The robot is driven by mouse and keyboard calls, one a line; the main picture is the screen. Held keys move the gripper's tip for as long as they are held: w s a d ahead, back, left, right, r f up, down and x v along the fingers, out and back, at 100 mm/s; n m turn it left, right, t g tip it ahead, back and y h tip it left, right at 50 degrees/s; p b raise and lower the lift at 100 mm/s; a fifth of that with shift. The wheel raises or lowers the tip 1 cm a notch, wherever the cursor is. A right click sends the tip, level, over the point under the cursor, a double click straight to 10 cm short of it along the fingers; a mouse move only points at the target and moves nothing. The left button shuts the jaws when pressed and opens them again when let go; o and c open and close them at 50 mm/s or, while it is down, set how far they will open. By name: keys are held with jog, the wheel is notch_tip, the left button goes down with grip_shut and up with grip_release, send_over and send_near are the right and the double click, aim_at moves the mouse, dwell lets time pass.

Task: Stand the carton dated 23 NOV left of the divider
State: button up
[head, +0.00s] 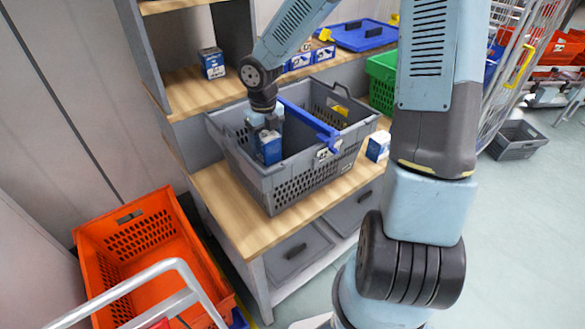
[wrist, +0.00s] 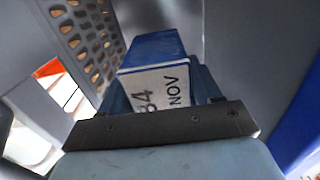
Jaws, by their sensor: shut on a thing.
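My gripper (head: 266,124) points down into the grey tote (head: 285,187) and is shut on a blue and white carton (head: 270,150). The blue divider (head: 308,122) runs across the tote, and the carton is on its left side. In the wrist view the carton (wrist: 153,50) shows a white face with "NOV" and large digits beside it, partly cut off by the gripper, so I cannot read the number surely. The carton looks roughly upright. I cannot tell whether its base touches the tote floor.
Another blue carton (head: 212,63) stands on the shelf at the back left. A white and blue carton (head: 377,147) stands on the bench right of the tote. A green crate (head: 381,81) and a blue lid (head: 356,36) are behind. An orange tote (head: 147,250) is on the floor.

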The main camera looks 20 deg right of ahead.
aim_at(268, 166)
jog(key=shift+f, duration=5)
jog(key=o, duration=1.4)
notch_tip(268, 166, up, 12)
jog(key=shift+r, duration=0.1)
